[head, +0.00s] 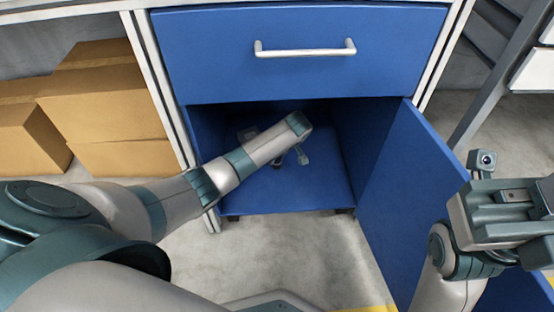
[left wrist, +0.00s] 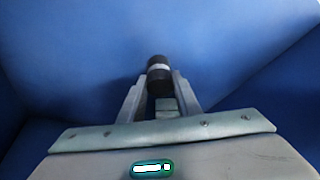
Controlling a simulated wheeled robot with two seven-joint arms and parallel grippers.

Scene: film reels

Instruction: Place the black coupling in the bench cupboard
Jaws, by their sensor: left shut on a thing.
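The black coupling (left wrist: 159,77) is a short black cylinder with a pale band around its middle. In the left wrist view it sits between the fingertips of my left gripper (left wrist: 160,92), which is shut on it. The blue bench cupboard (head: 270,195) stands open below a drawer. My left arm reaches into it, and the gripper is inside, mostly hidden in the head view behind my own wrist. I cannot tell whether the coupling touches the cupboard floor. My right gripper (head: 515,200) is outside the cupboard at the right; its fingertips are not clearly shown.
The blue cupboard door (head: 400,200) is swung open on the right, close to my right arm. A shut blue drawer (head: 300,75) with a silver handle is above the opening. Cardboard boxes (head: 105,110) are stacked at the left. Grey floor lies in front.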

